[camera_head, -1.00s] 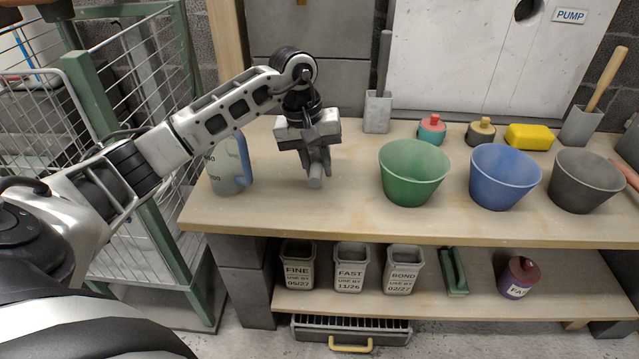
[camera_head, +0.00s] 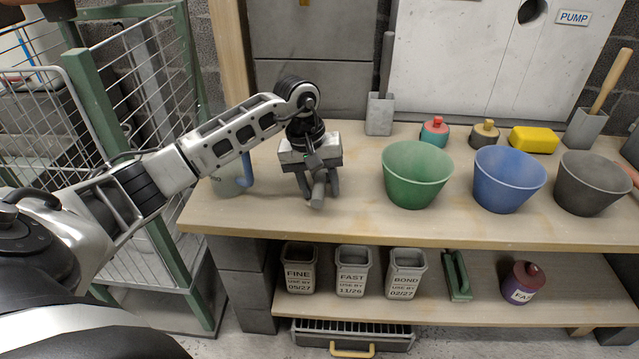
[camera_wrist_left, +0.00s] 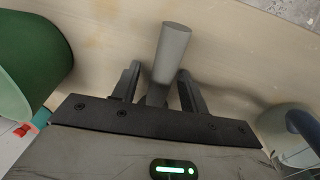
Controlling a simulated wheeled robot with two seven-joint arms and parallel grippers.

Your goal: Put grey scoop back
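My left gripper (camera_head: 318,190) is over the left part of the bench, pointing down, with its fingers spread. A grey round handle (camera_wrist_left: 172,52), which looks like the grey scoop's, shows between the fingers in the left wrist view. There are gaps between it and both fingers. A grey holder (camera_head: 380,114) with an upright grey shaft stands at the back of the bench. My right gripper is not in view.
A jug with a blue handle (camera_head: 230,181) stands left of the gripper, partly behind my arm. Green (camera_head: 416,178), blue (camera_head: 507,181) and dark grey (camera_head: 592,184) buckets stand to the right. Labelled bins (camera_head: 351,272) are on the lower shelf. Bench front between jug and green bucket is mostly clear.

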